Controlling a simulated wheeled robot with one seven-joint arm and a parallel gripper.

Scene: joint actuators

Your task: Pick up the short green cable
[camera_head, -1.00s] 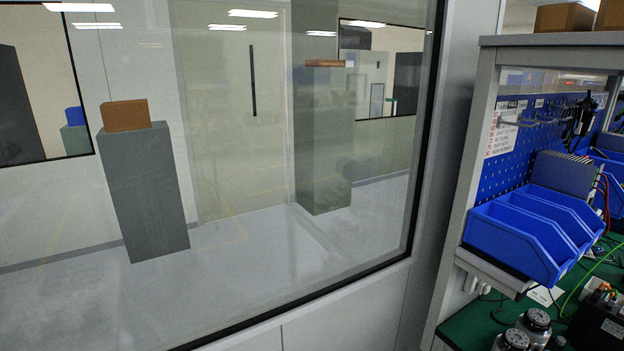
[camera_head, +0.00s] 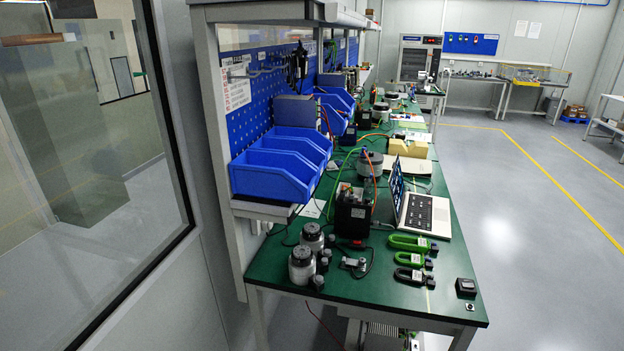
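Two green loop-shaped items that look like bundled cables lie near the front right of the green workbench (camera_head: 450,290). The farther green bundle (camera_head: 408,242) looks longer. The nearer green bundle (camera_head: 408,259) looks shorter and lies just in front of it. A black bundle (camera_head: 410,276) of similar shape lies in front of both. A thin green wire (camera_head: 335,183) also runs along the bench behind the black box; its ends are hard to make out. My gripper is not in view.
A laptop (camera_head: 424,214) stands just behind the bundles. A black box (camera_head: 352,215), silver-and-black cylindrical parts (camera_head: 302,265) and blue bins (camera_head: 265,178) are to the left. A small black block (camera_head: 466,287) sits near the right edge. Open floor (camera_head: 540,240) lies right of the bench.

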